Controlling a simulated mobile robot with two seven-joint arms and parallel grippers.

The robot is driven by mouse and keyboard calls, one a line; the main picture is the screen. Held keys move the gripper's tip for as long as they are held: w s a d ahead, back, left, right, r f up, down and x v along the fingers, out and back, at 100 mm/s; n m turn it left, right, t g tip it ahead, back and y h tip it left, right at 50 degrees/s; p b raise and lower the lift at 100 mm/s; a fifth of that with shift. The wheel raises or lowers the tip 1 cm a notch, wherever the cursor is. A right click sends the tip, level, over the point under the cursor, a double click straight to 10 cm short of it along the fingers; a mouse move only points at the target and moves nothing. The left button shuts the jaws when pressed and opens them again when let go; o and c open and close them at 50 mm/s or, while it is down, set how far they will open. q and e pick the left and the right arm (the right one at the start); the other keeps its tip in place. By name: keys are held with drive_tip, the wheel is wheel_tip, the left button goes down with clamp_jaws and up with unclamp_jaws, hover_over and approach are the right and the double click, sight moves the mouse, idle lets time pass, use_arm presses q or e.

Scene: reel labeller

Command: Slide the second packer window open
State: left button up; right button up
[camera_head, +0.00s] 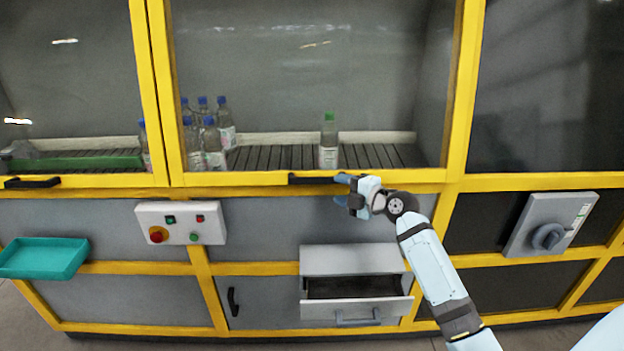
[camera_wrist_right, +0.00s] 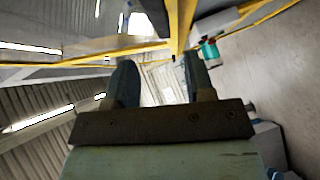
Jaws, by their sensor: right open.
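The packer window (camera_head: 300,70) with a yellow frame stands in the middle of the head view. Its lower rail carries a dark horizontal handle (camera_head: 312,180). My right gripper (camera_head: 341,190) is at the right end of this handle; I cannot tell whether it touches it. Its two fingers stand apart in the right wrist view (camera_wrist_right: 155,80), with nothing clearly held between them. Another window (camera_head: 70,70) with a dark handle (camera_head: 32,183) is at the left. My left gripper is not in view.
Behind the glass, several blue-capped bottles (camera_head: 214,150) and one green-capped bottle (camera_head: 328,142) stand on a slatted conveyor. Below are a button box (camera_head: 181,222), an open drawer (camera_head: 356,307) and a teal tray (camera_head: 43,258). A grey switch box (camera_head: 551,224) is at the right.

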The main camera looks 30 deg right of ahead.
sight(316, 181)
drive_tip(key=p+x, duration=0.1)
drive_tip(key=x, duration=0.8)
drive_tip(key=shift+w+a+p, duration=0.1)
drive_tip(key=shift+p, duration=0.2)
drive_tip(key=shift+w+f, duration=0.15)
drive_tip(key=shift+w, duration=0.15)
drive_tip(key=shift+c, duration=0.5)
clamp_jaws()
